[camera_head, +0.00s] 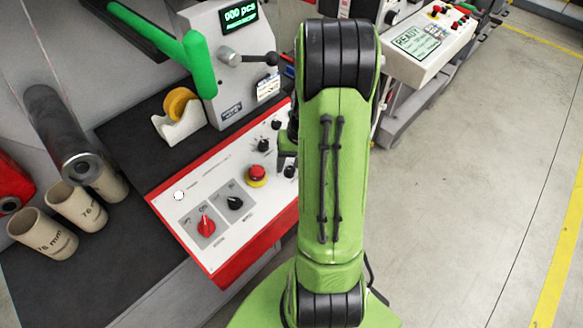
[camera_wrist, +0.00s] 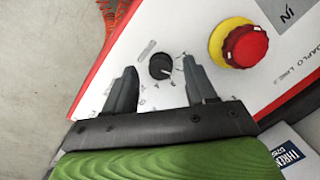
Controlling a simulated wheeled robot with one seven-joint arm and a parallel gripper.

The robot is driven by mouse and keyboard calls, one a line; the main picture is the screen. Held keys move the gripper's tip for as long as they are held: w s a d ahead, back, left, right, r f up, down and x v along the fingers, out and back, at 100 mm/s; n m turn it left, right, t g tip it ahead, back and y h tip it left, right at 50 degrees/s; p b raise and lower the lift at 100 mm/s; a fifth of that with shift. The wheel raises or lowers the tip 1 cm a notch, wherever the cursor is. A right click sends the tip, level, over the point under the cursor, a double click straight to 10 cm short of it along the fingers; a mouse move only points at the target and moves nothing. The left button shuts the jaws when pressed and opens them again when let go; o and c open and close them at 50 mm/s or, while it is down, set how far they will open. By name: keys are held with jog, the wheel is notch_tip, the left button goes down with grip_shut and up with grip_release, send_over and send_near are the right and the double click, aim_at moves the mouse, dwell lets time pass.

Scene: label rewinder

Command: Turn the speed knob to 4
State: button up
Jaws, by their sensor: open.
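In the wrist view a small round black knob (camera_wrist: 161,66), with a light pointer mark and a printed scale around it, lies between the two fingers of my gripper (camera_wrist: 159,72). The gripper is open, with a finger on each side and visible gaps to the knob. The scale figures are too small to read, so the setting cannot be told. In the head view the white, red-edged control panel (camera_head: 185,222) carries several black knobs, one of them (camera_head: 263,145) left of my gripper (camera_head: 287,150). My arm hides part of the panel's right side.
A red emergency stop on a yellow base (camera_head: 256,175) stands close by; it also shows in the wrist view (camera_wrist: 240,45). A red selector (camera_head: 206,225) and a black selector (camera_head: 235,202) sit lower on the panel. A lever (camera_head: 260,59) projects above it. Open floor lies right.

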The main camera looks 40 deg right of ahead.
jog(key=shift+a+f, duration=0.1)
jog(key=shift+f, duration=0.35)
jog(key=shift+r, duration=0.1)
grip_shut()
